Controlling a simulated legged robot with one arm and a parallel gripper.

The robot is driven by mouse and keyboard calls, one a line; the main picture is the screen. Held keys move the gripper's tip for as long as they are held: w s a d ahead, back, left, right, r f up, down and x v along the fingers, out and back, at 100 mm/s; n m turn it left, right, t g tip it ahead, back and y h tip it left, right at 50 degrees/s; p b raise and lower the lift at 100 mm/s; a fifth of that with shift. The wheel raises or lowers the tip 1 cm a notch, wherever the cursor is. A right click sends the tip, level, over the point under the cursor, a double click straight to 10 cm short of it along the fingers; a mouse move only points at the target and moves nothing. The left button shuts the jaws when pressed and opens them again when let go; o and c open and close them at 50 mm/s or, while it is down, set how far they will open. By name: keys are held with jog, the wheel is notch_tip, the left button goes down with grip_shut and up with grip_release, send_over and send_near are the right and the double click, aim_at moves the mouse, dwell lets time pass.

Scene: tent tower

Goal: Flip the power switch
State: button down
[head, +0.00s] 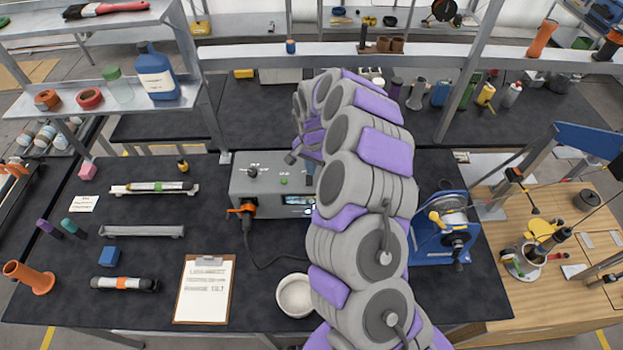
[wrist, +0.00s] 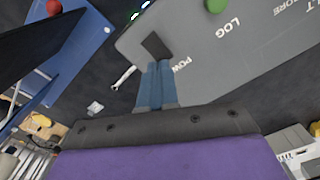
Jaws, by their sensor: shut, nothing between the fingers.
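The grey control box (head: 262,206) stands on the dark bench in the middle of the head view. Its top fills the upper right of the wrist view (wrist: 240,60). A small black part that looks like the power switch (wrist: 154,45) sits on it beside a partly covered label beginning "POW". My gripper (wrist: 160,68) is shut and empty, its blue fingers pointing at the switch with their tips close to or touching it; I cannot tell which. In the head view my arm covers the box's right part and the switch.
A green button (wrist: 215,5) sits near the "LOG" label. An orange plug (head: 247,208) with a black cable is at the box's front left. A white bowl (head: 295,296) and a clipboard (head: 204,290) lie in front. A blue machine (head: 442,240) stands to the right.

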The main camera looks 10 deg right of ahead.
jog(key=shift+a+f, duration=0.1)
jog(key=shift+a, duration=0.65)
jog(key=shift+d+f, duration=0.3)
jog(key=shift+d, duration=0.35)
jog(key=shift+a+f, duration=0.35)
jog(key=shift+a, duration=0.15)
jog(key=shift+d, duration=0.1)
jog(key=shift+d+f, duration=0.1)
jog(key=shift+d, duration=0.1)
jog(key=shift+d+r, duration=0.1)
jog(key=shift+r, duration=0.15)
jog(key=shift+a+r, duration=0.15)
jog(key=shift+r, duration=0.6)
jog(key=shift+a+r, duration=0.15)
jog(key=shift+r, duration=0.6)
jog(key=shift+d+r, duration=0.15)
jog(key=shift+r, duration=1.6)
